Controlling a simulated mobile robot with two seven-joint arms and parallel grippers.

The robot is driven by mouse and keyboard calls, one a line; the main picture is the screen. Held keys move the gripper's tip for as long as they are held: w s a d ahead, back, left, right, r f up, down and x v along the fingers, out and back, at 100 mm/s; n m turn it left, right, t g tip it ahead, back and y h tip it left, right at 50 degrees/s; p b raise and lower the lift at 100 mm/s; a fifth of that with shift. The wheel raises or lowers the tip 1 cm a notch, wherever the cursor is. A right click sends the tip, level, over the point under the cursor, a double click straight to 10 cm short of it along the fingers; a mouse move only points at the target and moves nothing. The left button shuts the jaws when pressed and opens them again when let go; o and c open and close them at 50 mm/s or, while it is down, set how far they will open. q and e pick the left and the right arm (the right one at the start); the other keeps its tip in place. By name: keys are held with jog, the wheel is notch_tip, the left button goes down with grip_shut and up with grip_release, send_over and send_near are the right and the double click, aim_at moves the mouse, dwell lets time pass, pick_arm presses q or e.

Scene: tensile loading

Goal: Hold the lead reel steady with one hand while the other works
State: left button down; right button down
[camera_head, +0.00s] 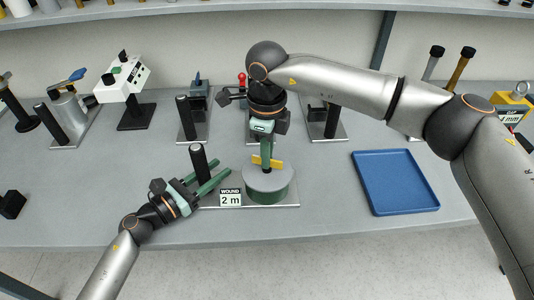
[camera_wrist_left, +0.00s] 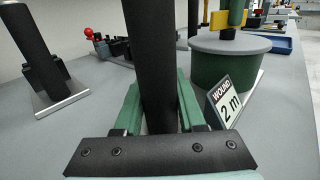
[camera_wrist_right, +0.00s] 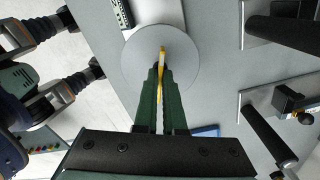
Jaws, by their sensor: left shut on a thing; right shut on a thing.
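The lead reel (camera_head: 268,192) is a green drum with a grey top disc on a flat base plate (camera_head: 292,205). It also shows in the left wrist view (camera_wrist_left: 225,72). A yellow grip piece (camera_head: 256,160) stands at the centre of its top. My right gripper (camera_head: 266,166) points down from above and is shut on this yellow piece, seen edge-on in the right wrist view (camera_wrist_right: 163,58). A black upright post (camera_head: 199,162) stands on the plate left of the drum. My left gripper (camera_head: 221,168) comes in low from the left and is shut around this post.
A sign (camera_head: 230,198) reading "WOUND 2 m" stands in front of the post. A blue tray (camera_head: 395,182) lies empty at the right. Several fixtures with black posts line the back, with a white box device (camera_head: 122,82) at the left. The bench front is mostly clear.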

jog(key=m, duration=0.3)
jog(key=shift+m, duration=2.3)
jog(key=c, duration=1)
grip_release()
jog(key=shift+r, duration=0.15)
notch_tip(320, 180, up, 12)
pick_arm(q)
jog(key=shift+c, duration=2.1)
grip_release()
